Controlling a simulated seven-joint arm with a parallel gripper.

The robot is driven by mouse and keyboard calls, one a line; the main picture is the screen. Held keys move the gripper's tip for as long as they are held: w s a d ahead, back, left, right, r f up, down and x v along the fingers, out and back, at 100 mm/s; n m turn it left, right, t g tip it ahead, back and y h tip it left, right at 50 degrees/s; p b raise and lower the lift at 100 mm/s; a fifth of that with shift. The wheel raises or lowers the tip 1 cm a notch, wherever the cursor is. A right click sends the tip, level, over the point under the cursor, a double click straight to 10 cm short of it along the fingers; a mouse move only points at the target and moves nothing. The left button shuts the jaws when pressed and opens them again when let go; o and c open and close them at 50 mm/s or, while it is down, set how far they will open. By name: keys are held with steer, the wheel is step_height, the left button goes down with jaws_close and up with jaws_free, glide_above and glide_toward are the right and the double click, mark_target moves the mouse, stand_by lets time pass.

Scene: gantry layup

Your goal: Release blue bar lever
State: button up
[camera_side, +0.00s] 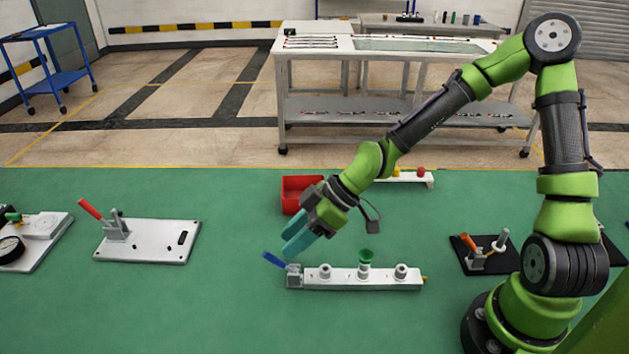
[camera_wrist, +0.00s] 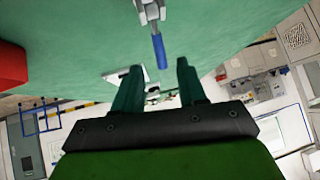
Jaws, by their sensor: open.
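The blue lever (camera_side: 273,259) sticks up and to the left from a small grey clamp (camera_side: 294,275) at the left end of a white bar (camera_side: 345,285). The bar lies on the green table and carries several fittings, one with a green cap (camera_side: 365,256). In the wrist view the blue lever (camera_wrist: 159,50) hangs below the grey clamp (camera_wrist: 149,10), ahead of the fingers. My gripper (camera_side: 293,240) is open and empty, with teal fingers just above and to the right of the lever. Its two fingers (camera_wrist: 158,82) show apart in the wrist view, and the lever appears beyond their tips.
A red bin (camera_side: 300,193) stands behind my gripper, and it shows at the left of the wrist view (camera_wrist: 12,65). A white plate with a red-handled clamp (camera_side: 150,240) lies to the left. A black plate with an orange-handled clamp (camera_side: 487,256) lies right.

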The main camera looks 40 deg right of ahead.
steer(key=v, duration=0.8)
steer(key=shift+d, duration=0.1)
